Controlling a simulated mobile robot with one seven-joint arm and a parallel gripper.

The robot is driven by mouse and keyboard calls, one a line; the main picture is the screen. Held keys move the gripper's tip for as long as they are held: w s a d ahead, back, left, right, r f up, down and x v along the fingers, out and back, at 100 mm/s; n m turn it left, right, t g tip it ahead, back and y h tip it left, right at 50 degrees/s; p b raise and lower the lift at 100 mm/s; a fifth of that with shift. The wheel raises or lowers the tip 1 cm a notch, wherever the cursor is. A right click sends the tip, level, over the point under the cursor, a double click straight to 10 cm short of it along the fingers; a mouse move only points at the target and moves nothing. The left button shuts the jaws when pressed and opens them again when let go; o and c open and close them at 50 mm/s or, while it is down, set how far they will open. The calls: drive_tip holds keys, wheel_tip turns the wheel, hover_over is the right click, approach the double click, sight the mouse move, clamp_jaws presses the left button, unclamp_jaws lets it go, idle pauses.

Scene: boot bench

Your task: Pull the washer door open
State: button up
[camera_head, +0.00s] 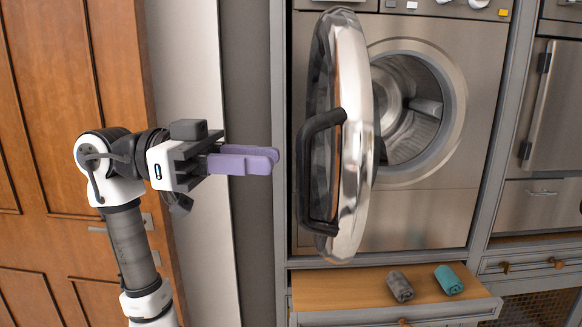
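The washer (440,215) is a steel front-loader on the right of centre. Its round door (352,190) stands swung out from the opening, seen nearly edge-on, with chrome rim and a black handle (308,175) on its left side. The drum (405,105) shows through the opening. My gripper (276,159), with purple fingers, is to the left of the handle, pointing right, and appears apart from it. The two fingers overlap in this view, so the gap between them cannot be judged. Nothing is visible held in them.
A wooden shelf (345,290) below the washer holds a grey rolled cloth (400,286) and a teal one (448,280). A wooden door (50,130) is behind my arm on the left. A steel appliance (550,110) is at the right.

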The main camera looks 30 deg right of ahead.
drive_tip(key=v, duration=0.7)
drive_tip(key=shift+w+a+b, duration=0.25)
drive_tip(key=shift+a+b, duration=0.05)
drive_tip(key=shift+b, duration=0.1)
